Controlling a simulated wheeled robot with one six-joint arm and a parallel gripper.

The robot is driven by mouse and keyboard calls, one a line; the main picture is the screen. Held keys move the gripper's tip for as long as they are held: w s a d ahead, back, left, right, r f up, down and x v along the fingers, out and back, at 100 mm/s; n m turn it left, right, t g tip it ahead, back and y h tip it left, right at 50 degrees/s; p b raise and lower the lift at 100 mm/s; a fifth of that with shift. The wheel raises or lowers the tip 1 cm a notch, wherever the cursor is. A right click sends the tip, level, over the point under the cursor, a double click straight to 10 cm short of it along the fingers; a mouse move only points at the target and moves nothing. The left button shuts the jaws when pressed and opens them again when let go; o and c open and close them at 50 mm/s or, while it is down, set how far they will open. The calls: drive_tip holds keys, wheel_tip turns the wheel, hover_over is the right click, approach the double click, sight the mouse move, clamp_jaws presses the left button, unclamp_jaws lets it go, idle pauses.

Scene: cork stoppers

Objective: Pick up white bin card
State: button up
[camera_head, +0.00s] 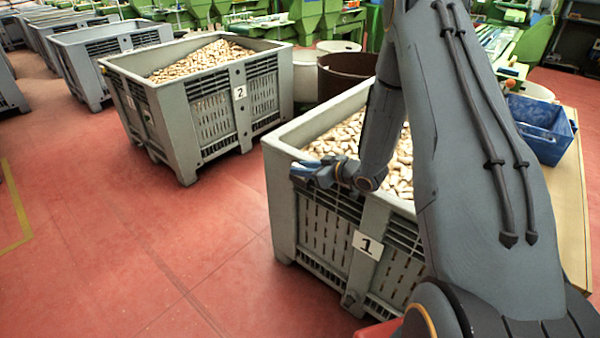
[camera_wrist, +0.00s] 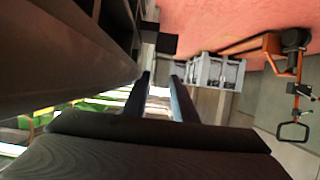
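A white card with a black "1" (camera_head: 368,245) is on the outer side of the nearer grey bin (camera_head: 283,205). A second white card, marked "2" (camera_head: 240,92), is on the grey bin behind. My gripper (camera_head: 299,171) is at the near bin's upper left edge, above and left of card "1" in the head view and apart from it. In the wrist view my gripper (camera_wrist: 164,78) shows two dark fingers with a gap between them, and nothing is clearly held. Neither card can be made out in the wrist view.
Both bins are filled with cork stoppers (camera_head: 345,140). A blue crate (camera_head: 541,128) stands on a wooden top at the right. Brown and pale drums stand behind the near bin. An orange-and-black device (camera_wrist: 290,60) shows in the wrist view.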

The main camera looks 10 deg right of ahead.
drive_tip(key=shift+w+a+f, duration=0.1)
drive_tip(key=shift+w, duration=0.1)
clamp_jaws()
drive_tip(key=shift+r, duration=0.2)
